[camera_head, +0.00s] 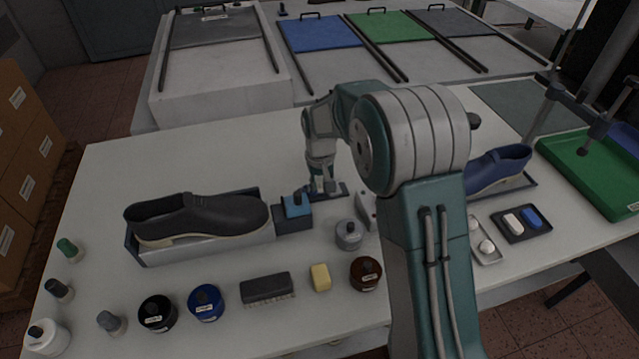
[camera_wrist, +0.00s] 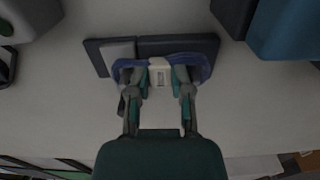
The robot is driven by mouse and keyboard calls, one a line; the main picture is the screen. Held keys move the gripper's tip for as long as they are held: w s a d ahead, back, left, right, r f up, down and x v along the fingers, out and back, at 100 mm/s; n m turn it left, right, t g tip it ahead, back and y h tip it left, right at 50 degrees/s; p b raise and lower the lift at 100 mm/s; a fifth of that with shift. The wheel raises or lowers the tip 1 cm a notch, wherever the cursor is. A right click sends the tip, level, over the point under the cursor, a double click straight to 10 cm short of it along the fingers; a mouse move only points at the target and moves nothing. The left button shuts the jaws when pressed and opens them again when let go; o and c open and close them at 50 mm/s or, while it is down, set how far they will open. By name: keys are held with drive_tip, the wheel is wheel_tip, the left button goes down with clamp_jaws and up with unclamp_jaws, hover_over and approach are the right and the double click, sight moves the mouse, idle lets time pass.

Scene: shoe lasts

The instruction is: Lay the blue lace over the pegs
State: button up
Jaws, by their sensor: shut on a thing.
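My gripper (camera_wrist: 160,82) is shut on the white band of the blue lace (camera_wrist: 203,66) in the wrist view. The lace curves out to both sides of the fingers. The lace and fingers overlap the near edge of a dark flat tray (camera_wrist: 180,44) that has a lighter grey patch. I cannot tell whether the lace touches the tray. In the head view my gripper (camera_head: 322,186) points down over the dark tray (camera_head: 342,188), and the lace is too small to make out. I cannot make out any pegs.
A dark shoe (camera_head: 195,218) on a grey stand is left of my gripper, with a blue-topped box (camera_head: 296,204) between them. A grey jar (camera_head: 349,235) stands in front. A blue shoe (camera_head: 497,168) is at the right, partly behind my arm. Several jars line the front edge.

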drive_tip(key=o, duration=0.8)
drive_tip(key=shift+r, duration=0.1)
drive_tip(key=shift+a+r, duration=0.15)
drive_tip(key=shift+r, duration=3.25)
